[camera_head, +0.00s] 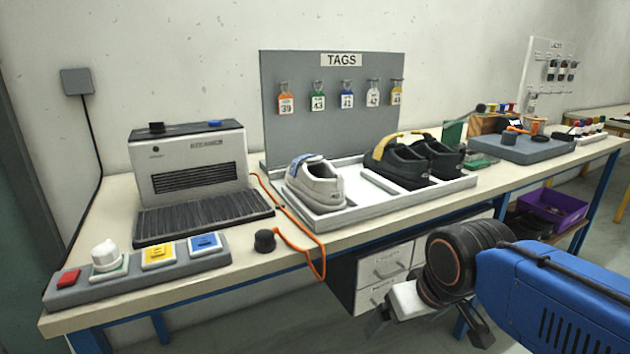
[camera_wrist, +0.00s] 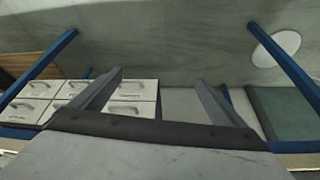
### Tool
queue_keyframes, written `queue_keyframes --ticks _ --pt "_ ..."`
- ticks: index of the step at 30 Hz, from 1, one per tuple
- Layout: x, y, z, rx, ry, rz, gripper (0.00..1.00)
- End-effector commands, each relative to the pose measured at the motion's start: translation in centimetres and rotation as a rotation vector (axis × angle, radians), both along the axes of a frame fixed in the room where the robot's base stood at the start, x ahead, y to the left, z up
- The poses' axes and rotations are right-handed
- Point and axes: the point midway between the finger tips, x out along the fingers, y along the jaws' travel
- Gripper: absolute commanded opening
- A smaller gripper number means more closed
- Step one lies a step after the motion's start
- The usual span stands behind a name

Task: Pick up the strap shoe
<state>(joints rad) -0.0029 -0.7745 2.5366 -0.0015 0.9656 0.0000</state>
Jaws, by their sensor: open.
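A light grey shoe (camera_head: 316,183) with a blue band across its top sits in the left part of a white tray (camera_head: 372,192) on the bench. A dark shoe (camera_head: 398,168) with a yellow band and another dark shoe (camera_head: 440,158) sit side by side to its right in the tray. I cannot tell for sure whether the bands are straps. My gripper (camera_head: 430,325) is in front of the bench, below its top and apart from the shoes. In the wrist view, my gripper (camera_wrist: 160,82) has its two fingers spread with nothing between them. No shoe shows there.
A grey machine (camera_head: 190,165) and a button panel (camera_head: 140,268) stand at the left. A black knob (camera_head: 265,241) and orange cable (camera_head: 300,245) lie near the front edge. A tag board (camera_head: 330,110) stands behind the tray. White drawers (camera_head: 385,265) hang below the bench.

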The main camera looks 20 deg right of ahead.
Motion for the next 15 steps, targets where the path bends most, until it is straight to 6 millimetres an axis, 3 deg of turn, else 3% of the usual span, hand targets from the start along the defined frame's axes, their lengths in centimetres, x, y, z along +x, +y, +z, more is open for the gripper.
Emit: queue_keyframes --ticks 4,7,11,15 --pt "0.3 0.0 0.4 0.001 0.0 0.001 0.95" --pt "1.5 0.1 2.0 0.0 0.002 0.009 0.95" --pt "4.7 0.5 6.1 0.0 0.004 0.026 0.95" --pt "9.0 1.0 11.5 0.001 0.007 0.051 0.95"
